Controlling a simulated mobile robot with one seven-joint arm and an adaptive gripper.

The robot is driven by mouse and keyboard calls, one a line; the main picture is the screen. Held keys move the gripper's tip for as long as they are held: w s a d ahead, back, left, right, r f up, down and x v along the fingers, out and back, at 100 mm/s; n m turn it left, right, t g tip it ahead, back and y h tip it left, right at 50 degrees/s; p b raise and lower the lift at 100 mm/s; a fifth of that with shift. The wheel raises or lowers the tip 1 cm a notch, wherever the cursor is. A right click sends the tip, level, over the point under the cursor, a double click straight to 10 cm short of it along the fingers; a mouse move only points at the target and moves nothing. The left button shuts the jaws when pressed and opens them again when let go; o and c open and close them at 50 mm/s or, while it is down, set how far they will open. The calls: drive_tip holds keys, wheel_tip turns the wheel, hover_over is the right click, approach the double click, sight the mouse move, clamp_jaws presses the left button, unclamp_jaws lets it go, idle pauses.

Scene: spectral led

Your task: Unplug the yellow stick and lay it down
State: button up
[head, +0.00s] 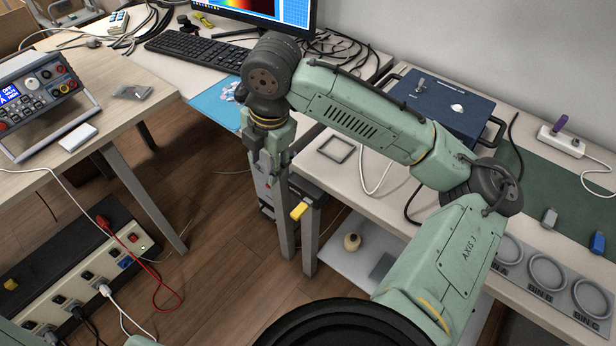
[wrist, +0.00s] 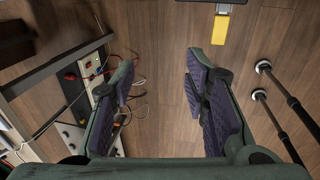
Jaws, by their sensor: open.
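The yellow stick (head: 299,211) juts out from the front of a dark box (head: 318,190) under the right-hand table. In the wrist view the yellow stick (wrist: 220,30) is near the top, right of centre, with a silver end meeting a dark edge. My gripper (head: 268,178) hangs above and to the left of the stick in the head view. In the wrist view my gripper (wrist: 163,68) is open with nothing between its fingers. The stick is beyond the fingertips, apart from them.
A power strip (head: 92,285) with plugs and cables is low at the left. Table legs (head: 310,235) stand close to the stick. The right table holds a blue case (head: 440,105), a white socket strip (head: 561,141), grey and blue (head: 597,243) sticks, and round bins (head: 548,272). Open floor lies below.

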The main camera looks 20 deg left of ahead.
drive_tip(key=h, duration=0.2)
approach(301, 208)
drive_tip(key=shift+g, duration=0.4)
drive_tip(key=f, duration=0.2)
drive_tip(key=f+p, duration=0.1)
drive_tip(key=f, duration=0.5)
drive_tip(key=shift+w+f, duration=0.25)
drive_tip(key=shift+w, duration=0.05)
drive_tip(key=shift+c, duration=0.3)
clamp_jaws()
